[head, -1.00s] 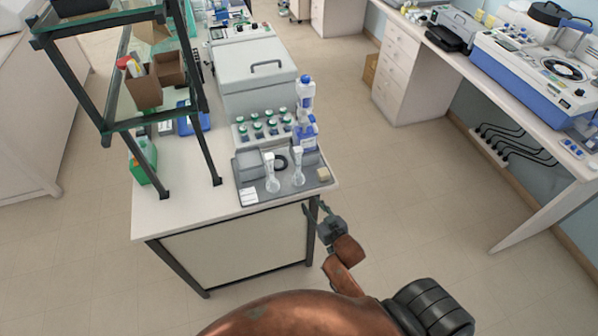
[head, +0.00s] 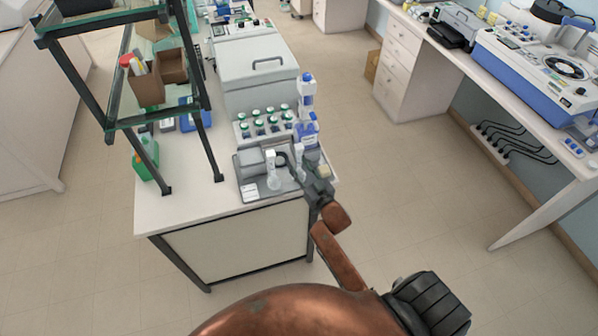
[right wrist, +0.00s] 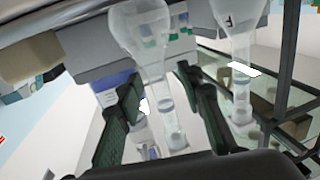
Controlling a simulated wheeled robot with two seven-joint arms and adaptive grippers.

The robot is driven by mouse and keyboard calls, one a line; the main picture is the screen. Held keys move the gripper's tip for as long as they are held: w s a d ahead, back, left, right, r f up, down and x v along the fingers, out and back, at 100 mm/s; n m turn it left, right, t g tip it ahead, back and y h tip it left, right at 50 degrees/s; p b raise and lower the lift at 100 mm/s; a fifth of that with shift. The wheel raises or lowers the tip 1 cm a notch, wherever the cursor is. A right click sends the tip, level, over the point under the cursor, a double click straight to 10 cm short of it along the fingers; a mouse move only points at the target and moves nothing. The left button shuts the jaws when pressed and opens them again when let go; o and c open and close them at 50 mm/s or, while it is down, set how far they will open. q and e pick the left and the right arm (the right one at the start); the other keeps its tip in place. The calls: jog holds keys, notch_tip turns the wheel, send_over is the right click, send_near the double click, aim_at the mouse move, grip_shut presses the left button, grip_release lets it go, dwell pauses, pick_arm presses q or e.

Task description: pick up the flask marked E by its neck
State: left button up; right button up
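Two clear long-necked flasks stand on the grey tray (head: 252,196) at the front of the bench. The left flask (head: 272,170) shows whole in the head view. The right flask (head: 299,155) is partly hidden by my right gripper (head: 306,174). In the right wrist view, which looks upside down, the near flask (right wrist: 140,35) has its neck between the fingers of my right gripper (right wrist: 160,84), which are apart. The other flask (right wrist: 237,20) is off to the right and bears a dark letter I cannot read surely. I cannot make out the near flask's letter. My left gripper is out of view.
A blue-and-white bottle (head: 307,130) and a rack of green-capped bottles (head: 262,126) stand behind the tray. A white card (head: 250,192) lies at its front left. A dark-framed shelf (head: 205,135) rises at the left. The floor to the right is clear.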

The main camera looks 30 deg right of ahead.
jog(key=shift+c, duration=0.4)
jog(key=c, duration=0.8)
grip_shut()
jog(key=shift+r, duration=0.1)
